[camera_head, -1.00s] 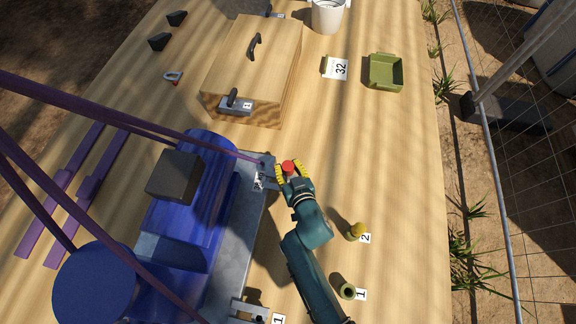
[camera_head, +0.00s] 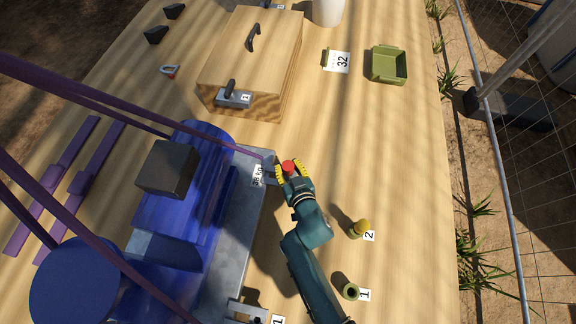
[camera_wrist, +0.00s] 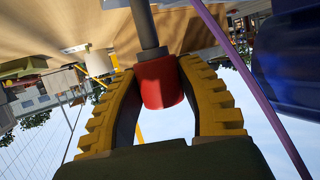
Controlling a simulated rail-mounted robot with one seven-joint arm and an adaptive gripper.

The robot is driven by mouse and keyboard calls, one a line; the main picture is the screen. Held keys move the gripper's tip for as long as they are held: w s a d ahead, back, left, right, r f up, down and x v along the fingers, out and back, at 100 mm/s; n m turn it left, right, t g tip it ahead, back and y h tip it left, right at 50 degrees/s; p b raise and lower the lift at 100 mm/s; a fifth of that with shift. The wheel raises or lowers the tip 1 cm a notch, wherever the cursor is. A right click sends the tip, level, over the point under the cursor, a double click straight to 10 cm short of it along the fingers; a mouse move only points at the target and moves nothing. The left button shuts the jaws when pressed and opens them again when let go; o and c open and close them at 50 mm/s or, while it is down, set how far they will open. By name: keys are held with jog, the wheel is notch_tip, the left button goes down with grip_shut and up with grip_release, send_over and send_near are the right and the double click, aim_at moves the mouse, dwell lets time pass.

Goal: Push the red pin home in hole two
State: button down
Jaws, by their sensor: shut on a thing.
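The red pin has a red head (camera_head: 288,166) that sits between the yellow fingers of my gripper (camera_head: 289,172). In the wrist view the red head (camera_wrist: 158,82) is between the two fingers, and a grey shank runs up from it out of the frame. My gripper is shut on the red head at the right edge of the grey base plate (camera_head: 254,215), close to a bracket corner (camera_head: 268,165). A small white label (camera_head: 257,175) beside it is too small to read. Hole two and the pin's tip are not clearly visible.
A blue machine (camera_head: 190,200) with purple bars fills the left. Two small cylinders stand on the table, labelled 2 (camera_head: 360,228) and 1 (camera_head: 349,291). A wooden box (camera_head: 255,60) and a green tray (camera_head: 390,64) are farther back. The table right of my gripper is mostly clear.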

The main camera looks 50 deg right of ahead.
jog(key=shift+f+b, duration=0.85)
jog(key=shift+f, duration=0.1)
jog(key=shift+f, duration=0.15)
jog(key=shift+f+b, duration=1.25)
jog(key=shift+b, duration=0.1)
jog(key=shift+c, duration=0.7)
grip_release()
jog(key=p+v, duration=0.2)
jog(key=v, duration=0.5)
